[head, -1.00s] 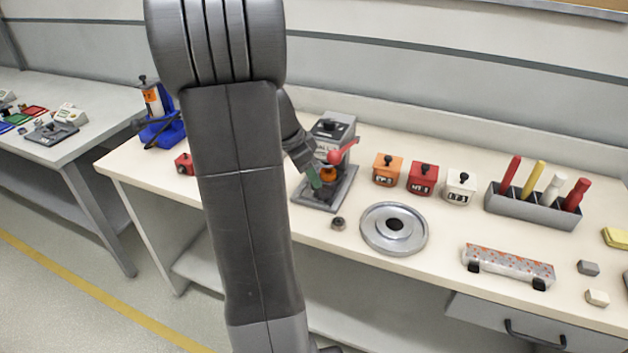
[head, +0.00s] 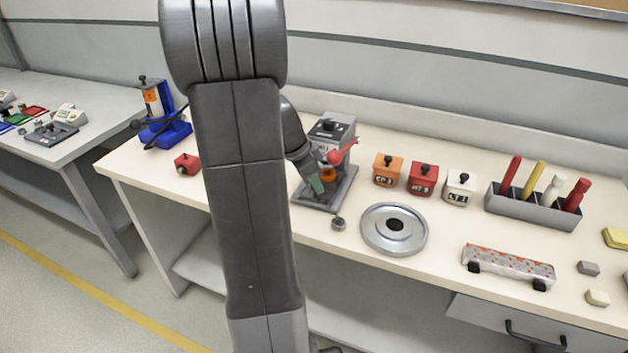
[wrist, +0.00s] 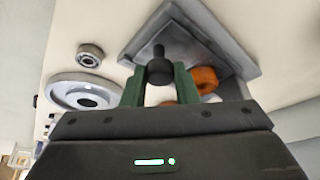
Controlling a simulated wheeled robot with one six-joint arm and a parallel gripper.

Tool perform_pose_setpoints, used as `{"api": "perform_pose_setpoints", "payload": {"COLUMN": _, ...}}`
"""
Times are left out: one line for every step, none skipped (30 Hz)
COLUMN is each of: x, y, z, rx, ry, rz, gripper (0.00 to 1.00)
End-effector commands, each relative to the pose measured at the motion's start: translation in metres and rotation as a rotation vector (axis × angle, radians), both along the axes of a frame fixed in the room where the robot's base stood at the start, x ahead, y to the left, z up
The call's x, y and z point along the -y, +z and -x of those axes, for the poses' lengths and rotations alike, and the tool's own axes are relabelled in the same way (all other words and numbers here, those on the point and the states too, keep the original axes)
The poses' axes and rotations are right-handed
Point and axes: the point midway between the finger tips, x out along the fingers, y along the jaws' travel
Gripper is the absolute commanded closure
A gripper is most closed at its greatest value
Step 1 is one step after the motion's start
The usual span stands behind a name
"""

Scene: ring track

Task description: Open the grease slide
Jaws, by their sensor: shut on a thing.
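A grey bench machine (head: 334,133) with a red lever knob (head: 335,157) stands on a grey base plate (head: 343,190) on the bench. The base plate also shows in the wrist view (wrist: 225,45). An orange ring-like part (head: 327,173) sits in the machine; it shows in the wrist view (wrist: 204,80) just right of the fingers. My gripper (wrist: 160,80) has green fingers, shut on a black knob (wrist: 159,68) with a thin stem. In the head view my gripper (head: 317,184) is at the machine's front; the knob is hidden there. I cannot tell whether the slide has moved.
A small bearing (head: 338,223) and a round metal dish (head: 394,229) lie close in front and right. Orange (head: 387,170), red (head: 422,179) and white (head: 460,187) knobbed boxes stand to the right. A blue stand (head: 165,125) and a small red box (head: 187,163) are left.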

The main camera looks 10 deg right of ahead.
Motion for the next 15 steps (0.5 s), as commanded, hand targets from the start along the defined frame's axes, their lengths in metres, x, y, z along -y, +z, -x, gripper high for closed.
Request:
{"api": "perform_pose_setpoints", "payload": {"x": -0.002, "y": 0.000, "z": 0.002, "rx": 0.001, "ry": 0.000, "rz": 0.000, "gripper": 1.00}}
{"api": "perform_pose_setpoints", "payload": {"x": -0.003, "y": -0.001, "z": 0.004, "rx": 0.001, "ry": 0.000, "rz": 0.000, "gripper": 1.00}}
{"api": "perform_pose_setpoints", "payload": {"x": -0.006, "y": -0.001, "z": 0.007, "rx": 0.002, "ry": 0.001, "rz": 0.000, "gripper": 1.00}}
{"api": "perform_pose_setpoints", "payload": {"x": -0.008, "y": -0.001, "z": 0.010, "rx": 0.001, "ry": 0.002, "rz": 0.000, "gripper": 1.00}}
{"api": "perform_pose_setpoints", "payload": {"x": -0.011, "y": -0.002, "z": 0.014, "rx": 0.003, "ry": 0.003, "rz": -0.001, "gripper": 1.00}}
{"api": "perform_pose_setpoints", "payload": {"x": -0.015, "y": -0.002, "z": 0.020, "rx": 0.003, "ry": 0.005, "rz": -0.001, "gripper": 1.00}}
{"api": "perform_pose_setpoints", "payload": {"x": -0.019, "y": -0.002, "z": 0.024, "rx": 0.004, "ry": 0.004, "rz": -0.001, "gripper": 1.00}}
{"api": "perform_pose_setpoints", "payload": {"x": -0.022, "y": -0.002, "z": 0.029, "rx": 0.004, "ry": 0.004, "rz": 0.000, "gripper": 1.00}}
{"api": "perform_pose_setpoints", "payload": {"x": -0.026, "y": -0.002, "z": 0.036, "rx": 0.005, "ry": 0.004, "rz": 0.000, "gripper": 1.00}}
{"api": "perform_pose_setpoints", "payload": {"x": -0.030, "y": -0.002, "z": 0.040, "rx": 0.006, "ry": 0.005, "rz": 0.000, "gripper": 1.00}}
{"api": "perform_pose_setpoints", "payload": {"x": -0.033, "y": -0.002, "z": 0.045, "rx": 0.005, "ry": 0.005, "rz": 0.000, "gripper": 1.00}}
{"api": "perform_pose_setpoints", "payload": {"x": -0.037, "y": -0.002, "z": 0.051, "rx": 0.005, "ry": 0.005, "rz": 0.000, "gripper": 1.00}}
{"api": "perform_pose_setpoints", "payload": {"x": -0.040, "y": -0.001, "z": 0.056, "rx": 0.006, "ry": 0.005, "rz": 0.000, "gripper": 1.00}}
{"api": "perform_pose_setpoints", "payload": {"x": -0.043, "y": -0.001, "z": 0.060, "rx": 0.006, "ry": 0.005, "rz": 0.000, "gripper": 1.00}}
{"api": "perform_pose_setpoints", "payload": {"x": -0.046, "y": -0.001, "z": 0.064, "rx": 0.005, "ry": 0.005, "rz": 0.000, "gripper": 1.00}}
